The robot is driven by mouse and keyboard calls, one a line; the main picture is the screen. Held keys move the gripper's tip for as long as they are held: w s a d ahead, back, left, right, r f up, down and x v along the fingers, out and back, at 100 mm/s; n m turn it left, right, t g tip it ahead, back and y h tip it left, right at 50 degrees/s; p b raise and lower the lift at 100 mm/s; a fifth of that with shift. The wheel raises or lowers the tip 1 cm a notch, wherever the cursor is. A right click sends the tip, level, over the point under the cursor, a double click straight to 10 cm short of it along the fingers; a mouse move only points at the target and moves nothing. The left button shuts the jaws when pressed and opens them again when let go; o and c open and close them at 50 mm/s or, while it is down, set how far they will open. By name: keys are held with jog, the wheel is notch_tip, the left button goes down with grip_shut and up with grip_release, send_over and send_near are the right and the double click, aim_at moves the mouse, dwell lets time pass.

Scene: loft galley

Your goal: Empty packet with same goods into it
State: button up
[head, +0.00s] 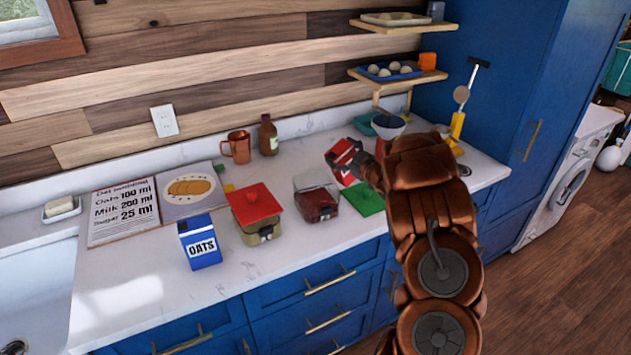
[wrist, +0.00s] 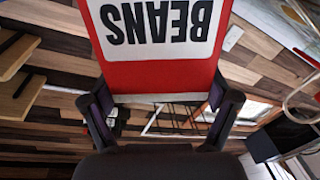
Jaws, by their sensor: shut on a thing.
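My gripper (head: 364,160) is shut on a red and white packet (head: 344,158). In the wrist view the packet (wrist: 160,75) reads BEANS, upside down, between both fingers. In the head view it is tilted, above the counter by an open clear container (head: 318,204) with dark red contents. I cannot tell whether anything is pouring. A green lid (head: 369,198) lies right of that container. A second clear container (head: 256,232) with pale contents has a red lid (head: 255,201) on it. A blue packet (head: 202,252) marked OATS stands upright to the left.
An open recipe book (head: 120,215), a copper mug (head: 237,147) and a brown bottle (head: 268,136) are toward the wall. A bowl (head: 387,126) and yellow utensil stand (head: 457,128) are at the right, below shelves (head: 400,77). The counter's front left is clear.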

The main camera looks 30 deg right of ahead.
aim_at(351, 152)
jog(key=shift+d+f+m, duration=0.5)
jog(key=shift+d+m, duration=0.1)
jog(key=shift+d, duration=0.05)
jog(key=shift+w+d+m, duration=0.15)
jog(key=shift+d+m, duration=0.4)
jog(key=shift+m, duration=0.15)
jog(key=shift+d+f+m, duration=0.2)
jog(key=shift+d+m, duration=0.45)
jog(key=shift+m, duration=0.15)
jog(key=shift+d+m, duration=0.4)
